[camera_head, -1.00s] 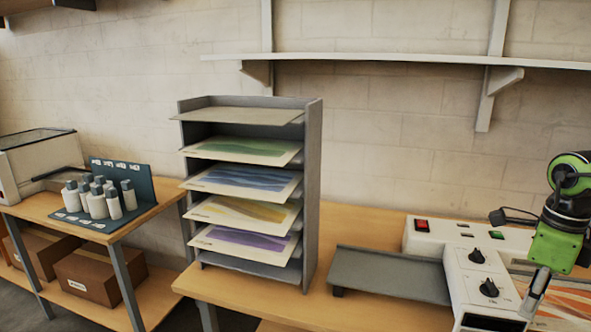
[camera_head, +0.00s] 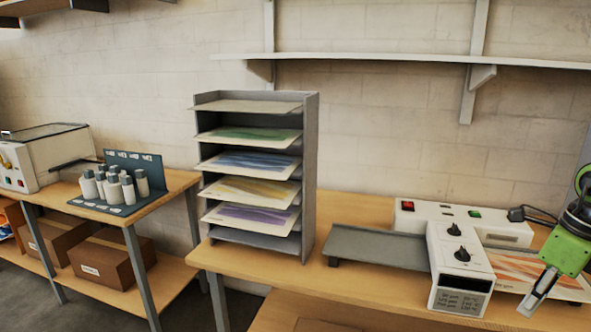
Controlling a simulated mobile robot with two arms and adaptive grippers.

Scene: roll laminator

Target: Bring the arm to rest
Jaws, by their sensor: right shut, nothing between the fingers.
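My right gripper (camera_head: 532,303) hangs at the right edge of the head view, its green body above and its grey fingers pointing down and to the left. The fingers are shut with nothing in them. They appear in front of the sheet with orange streaks (camera_head: 510,262), to the right of the laminator's dial box (camera_head: 462,268); I cannot tell whether they touch anything. My left gripper is not in view.
A grey sheet rack (camera_head: 310,180) stands further left on the table (camera_head: 350,285). Bottles (camera_head: 112,187) stand on a left bench. A wall shelf (camera_head: 400,59) runs above.

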